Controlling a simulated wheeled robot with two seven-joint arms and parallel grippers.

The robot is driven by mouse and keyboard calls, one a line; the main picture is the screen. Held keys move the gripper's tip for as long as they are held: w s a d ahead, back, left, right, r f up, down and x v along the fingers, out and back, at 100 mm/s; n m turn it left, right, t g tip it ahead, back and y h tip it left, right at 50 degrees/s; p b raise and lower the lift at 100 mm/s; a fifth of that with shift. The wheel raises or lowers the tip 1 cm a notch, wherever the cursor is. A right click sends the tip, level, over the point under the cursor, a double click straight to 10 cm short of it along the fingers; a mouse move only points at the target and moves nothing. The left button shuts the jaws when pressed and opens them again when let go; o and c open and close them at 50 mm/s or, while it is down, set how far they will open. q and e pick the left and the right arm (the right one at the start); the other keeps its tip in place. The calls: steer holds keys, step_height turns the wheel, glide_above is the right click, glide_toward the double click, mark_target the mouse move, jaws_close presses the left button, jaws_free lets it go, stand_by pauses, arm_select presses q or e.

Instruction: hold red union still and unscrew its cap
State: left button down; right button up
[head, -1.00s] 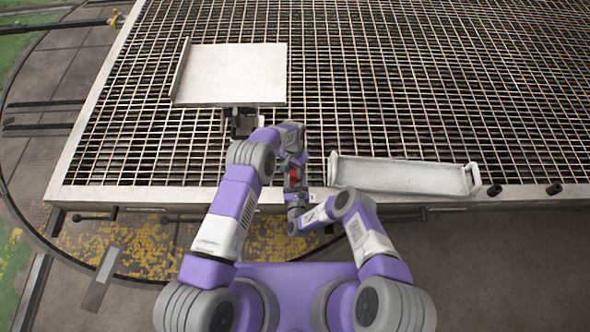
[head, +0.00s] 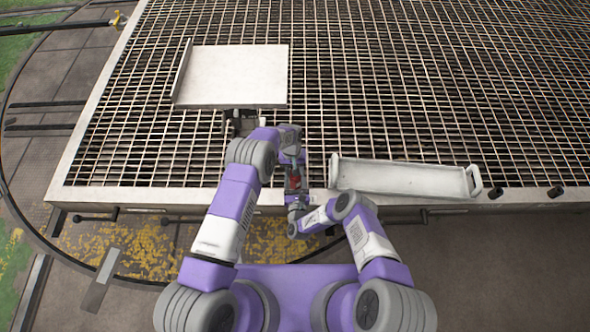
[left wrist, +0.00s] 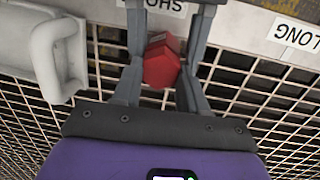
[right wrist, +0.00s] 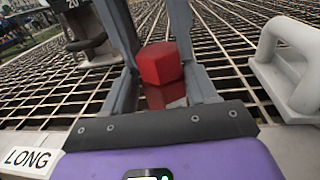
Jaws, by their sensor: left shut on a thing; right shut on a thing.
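The red union (head: 295,182) is held upright between my two grippers at the front edge of the grating. My left gripper (head: 293,168) reaches it from the far side, and in the left wrist view its fingers stand on both sides of a red six-sided end (left wrist: 162,65). My right gripper (head: 297,206) comes from the near side. In the right wrist view its fingers flank a lower red part, with a wider red block (right wrist: 160,63) above it. Both grippers are shut on the union. Fingers hide the joint between cap and body in the head view.
A white tray with raised end handles (head: 400,178) lies just right of the grippers. A white plate (head: 235,75) stands at the back left, with a dark fixture (head: 243,122) in front. LONG (right wrist: 28,159) and partly hidden SHO labels (left wrist: 165,5) mark the edge.

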arm_select(q)
steer(key=n, duration=0.2)
steer(key=s+n, duration=0.1)
steer(key=n, duration=0.2)
steer(key=shift+s+a+f+n, duration=0.25)
steer(key=shift+s+f+n, duration=0.05)
steer(key=shift+s+f, duration=0.05)
steer(key=n, duration=0.6)
steer(key=shift+s+a+t, duration=0.15)
steer(key=shift+a+t, duration=0.1)
steer(key=shift+t, duration=0.15)
steer(key=c, duration=0.5)
jaws_free()
steer(key=shift+o, duration=0.3)
steer(key=shift+w+d+r, duration=0.1)
steer(key=shift+w+r, duration=0.1)
steer(key=shift+r, duration=0.9)
steer(key=shift+w+r, duration=0.15)
steer(key=shift+r, duration=0.95)
